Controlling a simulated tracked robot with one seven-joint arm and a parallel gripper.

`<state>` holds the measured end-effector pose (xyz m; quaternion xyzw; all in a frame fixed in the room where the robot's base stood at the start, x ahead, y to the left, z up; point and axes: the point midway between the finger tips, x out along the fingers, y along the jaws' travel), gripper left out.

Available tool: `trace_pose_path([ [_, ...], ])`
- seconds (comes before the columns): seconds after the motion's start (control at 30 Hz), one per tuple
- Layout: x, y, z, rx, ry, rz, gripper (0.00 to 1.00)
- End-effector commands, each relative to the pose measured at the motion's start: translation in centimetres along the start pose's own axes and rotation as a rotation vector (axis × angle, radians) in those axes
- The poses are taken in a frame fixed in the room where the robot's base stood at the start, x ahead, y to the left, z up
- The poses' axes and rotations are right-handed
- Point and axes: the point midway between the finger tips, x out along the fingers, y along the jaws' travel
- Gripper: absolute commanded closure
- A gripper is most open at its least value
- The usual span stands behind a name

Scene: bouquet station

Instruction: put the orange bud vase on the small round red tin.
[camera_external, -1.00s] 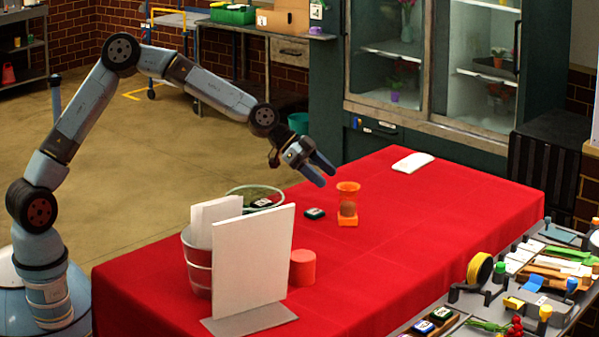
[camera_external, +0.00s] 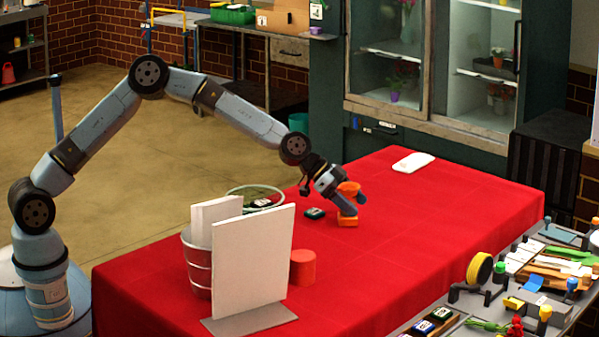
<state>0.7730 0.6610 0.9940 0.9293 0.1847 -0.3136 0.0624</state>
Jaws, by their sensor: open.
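The orange bud vase (camera_external: 347,221) stands upright on the red-covered table, right of the middle. The small round red tin (camera_external: 303,267) stands on the table nearer the camera, just right of a white panel. Its top is bare.
A white upright panel (camera_external: 252,265) on a grey foot and a metal bucket (camera_external: 197,266) stand left of the tin. A white pad (camera_external: 413,163) lies at the back. The table's right side is clear.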

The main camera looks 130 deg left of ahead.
Motion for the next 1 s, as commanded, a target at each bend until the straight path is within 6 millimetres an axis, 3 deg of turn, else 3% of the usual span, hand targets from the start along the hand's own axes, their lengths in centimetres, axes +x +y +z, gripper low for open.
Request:
trace_pose_path([
  [0.27,0.32,-0.04,-0.01,0.0,0.0,0.0,0.24],
  [1.0,0.29,-0.02,-0.02,0.0,0.0,0.0,0.93],
])
